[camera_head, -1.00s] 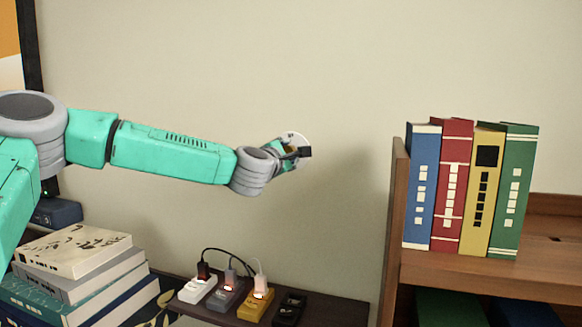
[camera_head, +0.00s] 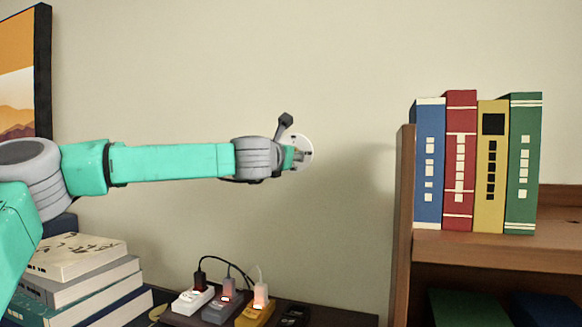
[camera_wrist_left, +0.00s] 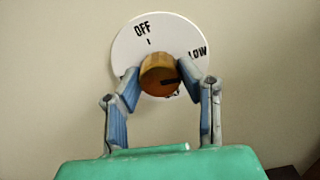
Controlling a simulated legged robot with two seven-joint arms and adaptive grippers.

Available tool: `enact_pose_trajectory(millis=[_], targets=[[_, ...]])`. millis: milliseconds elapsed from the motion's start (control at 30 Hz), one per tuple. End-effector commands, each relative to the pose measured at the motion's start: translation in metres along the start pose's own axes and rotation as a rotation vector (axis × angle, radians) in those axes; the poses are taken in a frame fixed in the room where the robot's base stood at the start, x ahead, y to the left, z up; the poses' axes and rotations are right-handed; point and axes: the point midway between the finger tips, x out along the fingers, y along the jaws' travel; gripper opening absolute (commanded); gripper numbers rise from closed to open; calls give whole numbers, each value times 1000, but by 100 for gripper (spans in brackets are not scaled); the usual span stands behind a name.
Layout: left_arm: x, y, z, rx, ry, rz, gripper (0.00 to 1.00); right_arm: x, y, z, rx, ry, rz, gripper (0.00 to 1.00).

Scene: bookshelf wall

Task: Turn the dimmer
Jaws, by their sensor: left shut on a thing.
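The dimmer is on the wall, a round white plate (camera_wrist_left: 175,45) with a brass-coloured knob (camera_wrist_left: 158,74) at its middle. The plate reads OFF at the upper left and LOW at the right; lower markings are mostly hidden. My left gripper (camera_wrist_left: 160,88) is shut on the knob, one finger at each side. In the head view the plate (camera_head: 304,147) shows partly behind my left gripper (camera_head: 293,155), and the knob is hidden there. My right gripper is not in view.
A wooden shelf (camera_head: 470,246) with upright books (camera_head: 460,160) stands at the right. Below the arm, a dark ledge (camera_head: 340,317) holds several plugged-in adapters (camera_head: 223,306). Stacked books (camera_head: 85,270) lie at the lower left. The wall around the dimmer is clear.

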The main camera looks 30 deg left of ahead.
Motion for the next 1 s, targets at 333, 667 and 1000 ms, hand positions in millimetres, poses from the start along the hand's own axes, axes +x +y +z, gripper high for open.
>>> enact_pose_trajectory(millis=[333,667,1000], targets=[[2,-3,-12,-138,19,-2,4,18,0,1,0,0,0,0],[2,-3,-11,-162,20,-2,4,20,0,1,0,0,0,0],[2,-3,-9,-161,17,-2,53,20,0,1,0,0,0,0]])
